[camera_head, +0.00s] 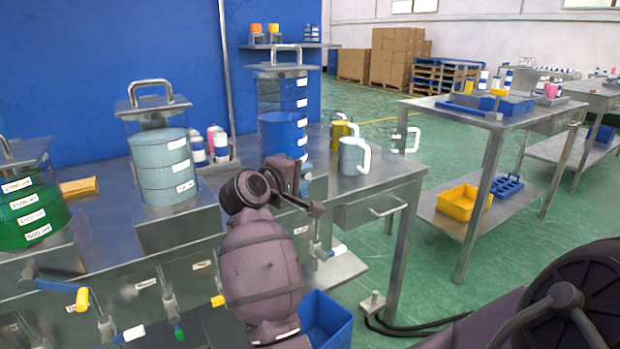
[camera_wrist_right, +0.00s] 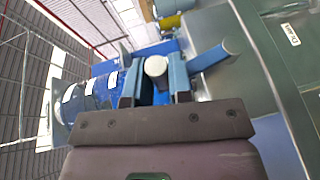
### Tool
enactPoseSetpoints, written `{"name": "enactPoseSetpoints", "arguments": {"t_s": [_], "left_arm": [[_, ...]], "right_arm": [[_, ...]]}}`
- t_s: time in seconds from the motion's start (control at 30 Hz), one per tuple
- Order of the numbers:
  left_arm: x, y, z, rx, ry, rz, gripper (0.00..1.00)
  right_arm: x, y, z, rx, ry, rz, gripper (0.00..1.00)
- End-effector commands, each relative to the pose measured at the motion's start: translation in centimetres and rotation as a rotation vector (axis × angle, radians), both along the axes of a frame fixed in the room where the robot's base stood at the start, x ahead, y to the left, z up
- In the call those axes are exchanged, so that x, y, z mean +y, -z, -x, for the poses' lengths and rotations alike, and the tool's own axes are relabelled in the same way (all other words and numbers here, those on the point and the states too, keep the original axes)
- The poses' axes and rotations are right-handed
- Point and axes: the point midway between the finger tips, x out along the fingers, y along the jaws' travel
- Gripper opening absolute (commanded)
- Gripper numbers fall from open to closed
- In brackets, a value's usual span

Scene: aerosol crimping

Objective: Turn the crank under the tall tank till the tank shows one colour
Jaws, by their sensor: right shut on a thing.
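The tall tank (camera_head: 284,95) stands at the back of the steel bench, clear above and blue in its lower part, with white labels up its side. Its blue side also shows at the left of the right wrist view (camera_wrist_right: 90,97). My right gripper (camera_wrist_right: 157,90) is shut on a white-ended knob (camera_wrist_right: 156,67), which appears to be the crank handle. In the head view my right gripper (camera_head: 306,200) is just below the tank, and my wrist hides most of the crank. My left gripper is in neither view.
A shorter tank with pale grey-blue contents (camera_head: 163,165) and a green tank (camera_head: 30,208) stand to the left. A pale blue mug (camera_head: 352,156) stands close right of the tall tank. A blue bin (camera_head: 328,322) is below. Valves line the bench front.

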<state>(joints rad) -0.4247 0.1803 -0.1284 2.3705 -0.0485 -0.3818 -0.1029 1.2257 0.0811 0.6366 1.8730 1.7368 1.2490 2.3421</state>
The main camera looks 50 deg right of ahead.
Motion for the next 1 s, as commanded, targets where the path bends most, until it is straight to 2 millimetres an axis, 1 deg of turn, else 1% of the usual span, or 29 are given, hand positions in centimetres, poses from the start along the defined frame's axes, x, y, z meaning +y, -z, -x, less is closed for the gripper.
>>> {"name": "enactPoseSetpoints", "arguments": {"t_s": [0.03,0.3,0.77,0.8,0.93,0.97,1.0], "left_arm": [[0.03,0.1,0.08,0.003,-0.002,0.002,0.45],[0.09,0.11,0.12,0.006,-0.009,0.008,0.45],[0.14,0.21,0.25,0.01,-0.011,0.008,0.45],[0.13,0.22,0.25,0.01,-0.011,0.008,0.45],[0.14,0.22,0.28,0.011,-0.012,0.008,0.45],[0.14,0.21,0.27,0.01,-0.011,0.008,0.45],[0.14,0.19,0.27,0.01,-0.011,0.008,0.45]], "right_arm": [[-0.13,0.65,-0.22,-0.002,0.002,-0.035,0.0],[-0.6,0.76,-0.73,-0.022,0.005,-0.106,0.0],[-0.69,1.0,-0.8,-0.021,0.005,-0.12,0.0],[-0.69,1.01,-0.8,-0.02,0.005,-0.119,0.21],[-0.69,0.92,-0.8,-0.021,0.005,-0.117,0.41],[-0.69,0.86,-0.81,-0.022,0.004,-0.118,0.45],[-0.69,0.78,-0.82,-0.022,0.004,-0.117,0.45]]}}
